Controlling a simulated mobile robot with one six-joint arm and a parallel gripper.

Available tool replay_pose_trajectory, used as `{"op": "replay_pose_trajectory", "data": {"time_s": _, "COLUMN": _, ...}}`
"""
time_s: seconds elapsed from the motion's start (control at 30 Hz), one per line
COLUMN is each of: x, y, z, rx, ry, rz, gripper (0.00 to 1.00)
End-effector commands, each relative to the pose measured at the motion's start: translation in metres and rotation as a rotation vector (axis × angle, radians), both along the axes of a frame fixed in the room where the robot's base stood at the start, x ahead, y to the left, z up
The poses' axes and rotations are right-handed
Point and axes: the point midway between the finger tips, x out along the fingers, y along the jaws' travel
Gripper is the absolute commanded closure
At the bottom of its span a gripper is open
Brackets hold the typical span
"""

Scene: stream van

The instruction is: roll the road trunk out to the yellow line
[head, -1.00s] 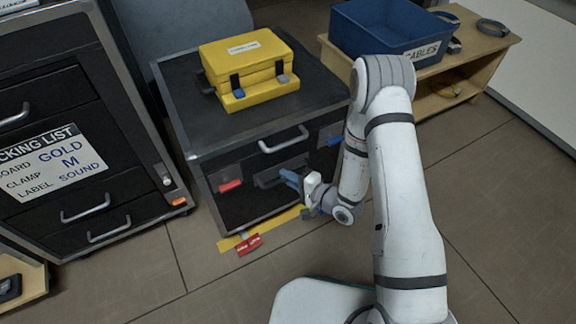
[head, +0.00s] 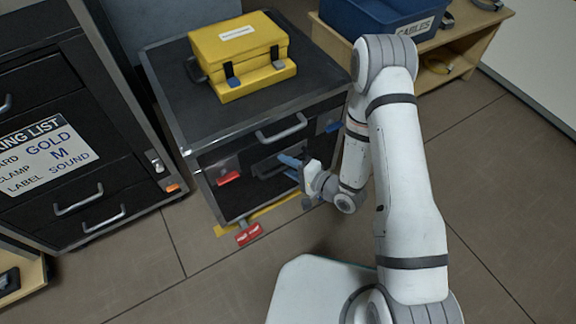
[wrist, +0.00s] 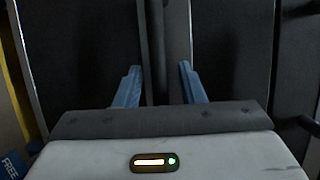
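The road trunk (head: 165,82) is black with metal edges and stands on the floor, its front face towards me. Its upper front has a silver handle (head: 281,128), a red latch (head: 228,178) and a blue latch (head: 333,127). A dark recessed handle (head: 263,168) is below the silver one. The yellow line (head: 285,208) shows on the floor at the trunk's lower front edge. My gripper (head: 288,166) is at the front face by the recessed handle. In the wrist view its blue fingers (wrist: 158,82) are apart, with a dark upright bar (wrist: 158,45) between them; contact cannot be told.
A yellow case (head: 240,48) lies on the trunk. A red tag-like piece (head: 248,234) juts out at the trunk's foot. A black drawer cabinet (head: 120,135) stands left; a wooden bench (head: 487,45) with a blue cable bin (head: 385,18) stands right. Floor in front is clear.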

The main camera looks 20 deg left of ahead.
Motion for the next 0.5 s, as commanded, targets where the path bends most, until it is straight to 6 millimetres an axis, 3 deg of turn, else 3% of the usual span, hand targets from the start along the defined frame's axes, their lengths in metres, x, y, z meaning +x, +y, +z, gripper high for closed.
{"op": "replay_pose_trajectory", "data": {"time_s": 0.27, "x": -0.002, "y": -0.004, "z": 0.002, "rx": 0.000, "ry": 0.002, "rz": 0.002, "gripper": 0.64}}
{"op": "replay_pose_trajectory", "data": {"time_s": 0.5, "x": -0.014, "y": -0.037, "z": 0.010, "rx": 0.000, "ry": 0.003, "rz": -0.001, "gripper": 0.64}}
